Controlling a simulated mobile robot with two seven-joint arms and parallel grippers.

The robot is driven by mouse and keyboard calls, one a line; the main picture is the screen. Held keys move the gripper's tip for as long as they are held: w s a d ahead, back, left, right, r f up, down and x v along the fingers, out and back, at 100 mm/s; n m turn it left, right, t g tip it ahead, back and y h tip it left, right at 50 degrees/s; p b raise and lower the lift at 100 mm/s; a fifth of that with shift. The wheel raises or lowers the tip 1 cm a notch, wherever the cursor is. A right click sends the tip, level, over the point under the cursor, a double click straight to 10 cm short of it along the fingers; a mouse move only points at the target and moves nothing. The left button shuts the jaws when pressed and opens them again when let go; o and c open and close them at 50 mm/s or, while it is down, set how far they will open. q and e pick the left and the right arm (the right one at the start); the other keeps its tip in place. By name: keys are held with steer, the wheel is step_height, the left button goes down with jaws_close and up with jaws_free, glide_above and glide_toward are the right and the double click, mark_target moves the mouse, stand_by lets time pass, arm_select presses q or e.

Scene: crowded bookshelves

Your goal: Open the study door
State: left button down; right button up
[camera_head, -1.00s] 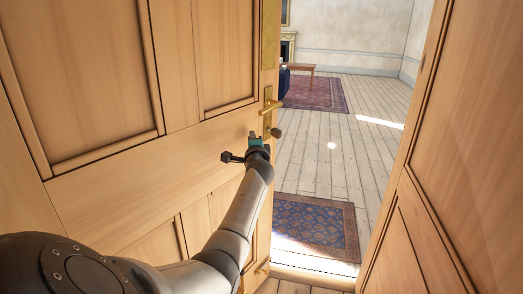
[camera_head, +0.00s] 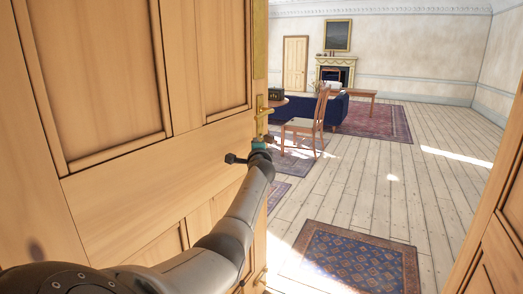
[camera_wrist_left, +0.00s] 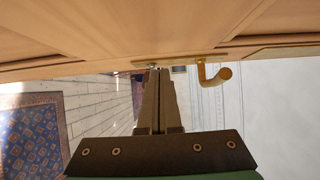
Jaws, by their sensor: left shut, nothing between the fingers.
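The study door (camera_head: 120,130) is a pale wooden panelled door filling the left of the head view. It stands ajar, with a wide gap to its right. Its brass lever handle (camera_head: 263,110) is near the free edge, and the handle also shows in the left wrist view (camera_wrist_left: 216,75). My left gripper (camera_head: 258,144) is at the door's free edge, just below the handle and apart from it. In the left wrist view its fingers (camera_wrist_left: 157,72) are shut and empty, with their tips close to the door edge. Whether they touch it is unclear. My right gripper is out of view.
Another wooden panelled surface (camera_head: 497,255) stands at the lower right. Beyond the opening lie a blue patterned rug (camera_head: 345,262) and bare floorboards (camera_head: 400,195). Farther in are a wooden chair (camera_head: 308,125), a dark blue sofa (camera_head: 338,112) and a fireplace (camera_head: 337,68).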

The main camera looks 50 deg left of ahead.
arm_select(q)
steer(key=shift+s+a+g, duration=0.2)
steer(key=shift+a+g, duration=0.1)
steer(key=shift+a, duration=0.55)
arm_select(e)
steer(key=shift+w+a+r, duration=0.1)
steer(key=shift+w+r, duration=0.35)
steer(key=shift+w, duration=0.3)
arm_select(q)
steer(key=shift+s+d, duration=0.1)
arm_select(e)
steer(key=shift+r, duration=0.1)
arm_select(q)
steer(key=p+v, duration=0.7)
steer(key=v, duration=0.8)
steer(key=shift+f, duration=0.15)
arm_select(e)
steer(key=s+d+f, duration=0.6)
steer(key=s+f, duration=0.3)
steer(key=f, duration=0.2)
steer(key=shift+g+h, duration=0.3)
